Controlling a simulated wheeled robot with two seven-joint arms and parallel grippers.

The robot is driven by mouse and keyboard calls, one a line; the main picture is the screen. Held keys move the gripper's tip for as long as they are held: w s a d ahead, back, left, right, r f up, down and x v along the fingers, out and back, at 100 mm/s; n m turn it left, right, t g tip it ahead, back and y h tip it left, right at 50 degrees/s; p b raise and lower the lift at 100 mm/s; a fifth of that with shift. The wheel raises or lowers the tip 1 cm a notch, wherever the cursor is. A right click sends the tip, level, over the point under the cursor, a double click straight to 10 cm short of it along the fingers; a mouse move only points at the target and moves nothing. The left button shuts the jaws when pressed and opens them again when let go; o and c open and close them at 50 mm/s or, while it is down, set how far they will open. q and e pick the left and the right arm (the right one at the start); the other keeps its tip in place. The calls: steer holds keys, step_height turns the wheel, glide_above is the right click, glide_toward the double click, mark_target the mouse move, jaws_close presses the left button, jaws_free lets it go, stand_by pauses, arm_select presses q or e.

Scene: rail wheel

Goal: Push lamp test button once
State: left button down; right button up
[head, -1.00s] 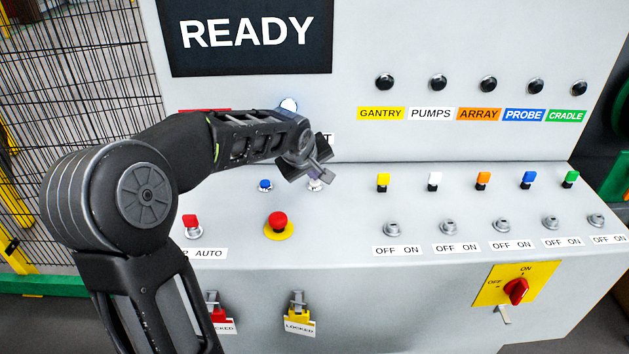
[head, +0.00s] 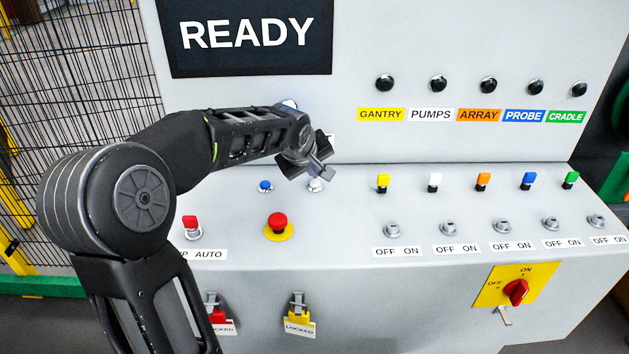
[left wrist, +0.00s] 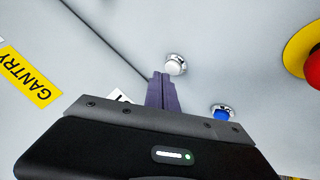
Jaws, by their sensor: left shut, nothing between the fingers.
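A white push button (head: 315,185) in a silver ring sits on the sloped desk of the grey console. I take it for the lamp test button; no readable label for it shows. It also shows in the left wrist view (left wrist: 175,64), just beyond the fingertips. My left gripper (head: 322,172) is shut and empty, over the back edge of this button in the head view. In the left wrist view its fingers (left wrist: 160,78) end close beside the button, with a small gap in the picture; I cannot tell the height between them. My right gripper is not in view.
A blue button (head: 265,186) is left of the white one, and a red mushroom button (head: 278,222) on yellow is in front. Several coloured switches stand to the right. The upright panel rises close behind; a white lamp (head: 289,103) there is mostly hidden by my arm.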

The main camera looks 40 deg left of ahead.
mark_target(314, 184)
arm_select(q)
step_height(314, 184, up, 6)
steer(key=p, duration=0.3)
stand_by(0.4)
stand_by(0.8)
